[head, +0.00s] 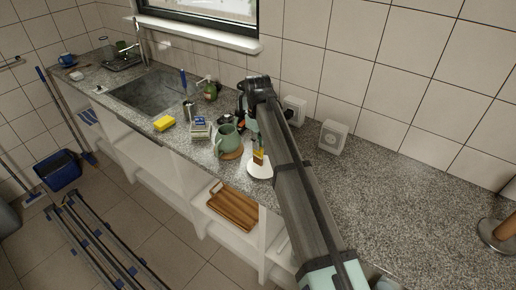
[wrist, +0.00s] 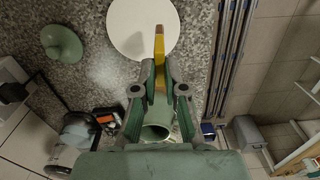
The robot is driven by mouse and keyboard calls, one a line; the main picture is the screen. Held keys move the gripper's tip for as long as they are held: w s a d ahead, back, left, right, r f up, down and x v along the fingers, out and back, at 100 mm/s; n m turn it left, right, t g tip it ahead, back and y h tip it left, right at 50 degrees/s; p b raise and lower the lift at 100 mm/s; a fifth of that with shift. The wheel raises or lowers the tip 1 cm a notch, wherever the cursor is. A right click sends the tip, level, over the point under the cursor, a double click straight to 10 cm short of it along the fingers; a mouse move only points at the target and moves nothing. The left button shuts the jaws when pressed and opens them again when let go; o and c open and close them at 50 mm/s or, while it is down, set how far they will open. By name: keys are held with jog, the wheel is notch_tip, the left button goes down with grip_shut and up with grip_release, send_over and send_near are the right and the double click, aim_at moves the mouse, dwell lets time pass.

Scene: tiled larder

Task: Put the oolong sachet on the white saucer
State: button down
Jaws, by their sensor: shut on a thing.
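My gripper (wrist: 160,72) is shut on a flat yellow-orange sachet (wrist: 159,45), which sticks out past the fingertips in the wrist view. In the head view the sachet (head: 258,158) hangs upright with a brown part, just above or at the white saucer (head: 256,174). I cannot tell whether it touches. The round saucer also shows in the wrist view (wrist: 130,25), with the sachet overlapping its right part. My arm hides the saucer's right side in the head view. The sachet's printing is too small to read.
A green mug (head: 228,138) stands on a brown coaster close left of the saucer. A stacked box (head: 200,128), yellow sponge (head: 164,123) and sink (head: 150,92) lie farther left. A round green object (wrist: 62,42) shows in the wrist view. The speckled worktop (head: 400,190) is mostly clear at right.

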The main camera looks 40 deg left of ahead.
aim_at(258, 164)
jog(key=shift+f+p, duration=0.45)
jog(key=shift+f, duration=1.3)
jog(key=shift+f, duration=0.2)
jog(key=c, duration=1.2)
grip_release()
jog(key=shift+r, duration=0.1)
notch_tip(258, 164, up, 12)
jog(key=b, duration=0.3)
jog(key=shift+r+b, duration=0.15)
jog(key=shift+b, duration=0.15)
